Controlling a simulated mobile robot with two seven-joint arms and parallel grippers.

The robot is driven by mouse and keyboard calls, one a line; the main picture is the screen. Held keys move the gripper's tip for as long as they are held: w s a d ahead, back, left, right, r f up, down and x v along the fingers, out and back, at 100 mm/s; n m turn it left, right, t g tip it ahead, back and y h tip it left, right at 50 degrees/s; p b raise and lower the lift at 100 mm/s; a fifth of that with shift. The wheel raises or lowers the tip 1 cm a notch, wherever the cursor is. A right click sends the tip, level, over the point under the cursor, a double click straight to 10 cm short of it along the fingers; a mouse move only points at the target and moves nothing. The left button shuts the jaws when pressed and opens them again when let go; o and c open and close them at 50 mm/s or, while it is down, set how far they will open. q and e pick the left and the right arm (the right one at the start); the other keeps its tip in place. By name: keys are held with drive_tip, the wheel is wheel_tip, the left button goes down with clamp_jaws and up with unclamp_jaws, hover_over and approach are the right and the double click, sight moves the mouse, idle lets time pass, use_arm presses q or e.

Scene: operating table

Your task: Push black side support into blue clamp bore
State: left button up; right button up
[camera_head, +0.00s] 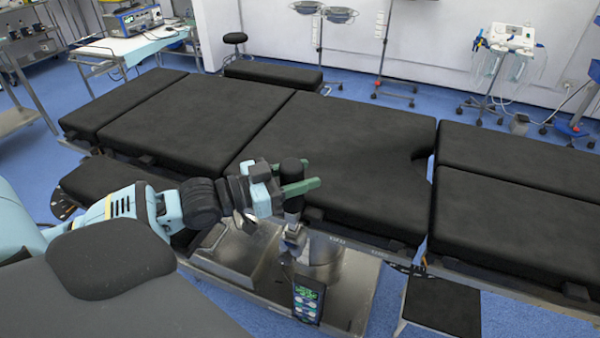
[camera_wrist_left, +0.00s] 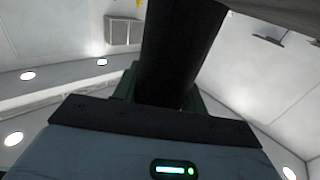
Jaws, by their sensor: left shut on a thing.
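The black side support (camera_head: 292,204) shows in the head view as an upright dark rounded post at the near edge of the operating table. My left gripper (camera_head: 296,186), with green fingers, is shut on it; one finger is on each side. In the left wrist view the support (camera_wrist_left: 178,50) is a thick dark cylinder rising from between the green fingers (camera_wrist_left: 160,95). Below the support in the head view is a metallic fitting (camera_head: 294,238) by the table's side rail. I cannot make out a blue clamp or its bore. My right gripper is not in view.
The black-padded operating table (camera_head: 350,150) fills the middle, its near edge just behind the gripper. Its metal base (camera_head: 345,300) and a hand control with coloured buttons (camera_head: 307,299) lie below. A white side table (camera_head: 130,45) stands at the back left.

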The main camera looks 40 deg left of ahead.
use_arm(q)
drive_tip(key=shift+f, duration=0.8)
drive_tip(key=o, duration=1.2)
drive_tip(key=shift+b, duration=0.3)
drive_tip(key=shift+v, duration=1.2)
drive_tip(key=p+v, duration=0.1)
drive_tip(key=v, duration=0.4)
drive_tip(key=shift+s+a, duration=0.1)
drive_tip(key=shift+s, duration=0.05)
